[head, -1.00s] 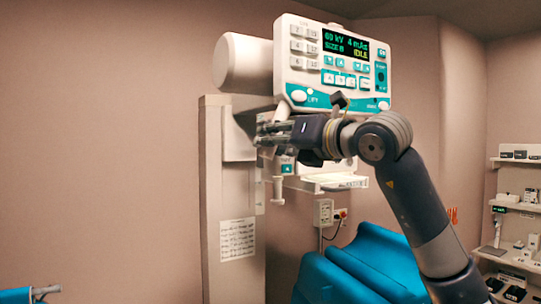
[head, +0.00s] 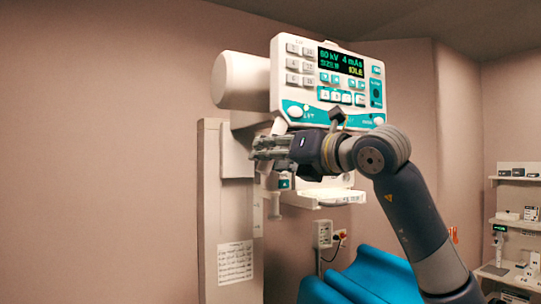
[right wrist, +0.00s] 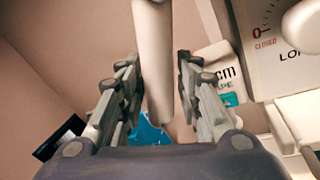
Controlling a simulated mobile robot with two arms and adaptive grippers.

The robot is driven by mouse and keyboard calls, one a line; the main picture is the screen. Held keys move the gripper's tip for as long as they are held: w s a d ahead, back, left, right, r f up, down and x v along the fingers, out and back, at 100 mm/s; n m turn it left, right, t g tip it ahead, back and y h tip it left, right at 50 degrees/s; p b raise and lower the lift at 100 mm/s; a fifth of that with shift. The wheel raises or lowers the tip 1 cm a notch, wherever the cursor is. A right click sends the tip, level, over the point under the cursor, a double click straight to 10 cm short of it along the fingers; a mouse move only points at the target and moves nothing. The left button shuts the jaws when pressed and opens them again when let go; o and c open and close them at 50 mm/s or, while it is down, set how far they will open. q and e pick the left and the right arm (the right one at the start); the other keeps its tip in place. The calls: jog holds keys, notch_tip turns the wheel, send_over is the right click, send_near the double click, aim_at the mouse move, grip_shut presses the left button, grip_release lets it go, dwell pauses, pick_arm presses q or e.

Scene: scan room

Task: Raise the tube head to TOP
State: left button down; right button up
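The tube head (head: 240,80) is a white cylinder with a control panel (head: 300,98) at its front. The display shows a kV and mAs reading. The tube head is carried on a tall pale column (head: 209,210). My right gripper (head: 256,153) is below the panel's left corner, in front of the column. The exact contact is hard to see. My left gripper is not in view.
A white tray (head: 340,198) juts out below the panel. A blue couch (head: 365,275) stands low in front, with a wall socket box (head: 323,234) behind it. Shelves with small items (head: 518,178) are at the far right. The wall at left is bare.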

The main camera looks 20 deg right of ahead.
jog(key=shift+s, duration=0.15)
jog(key=shift+s+d, duration=0.15)
jog(key=shift+s, duration=0.2)
jog(key=v, duration=1.1)
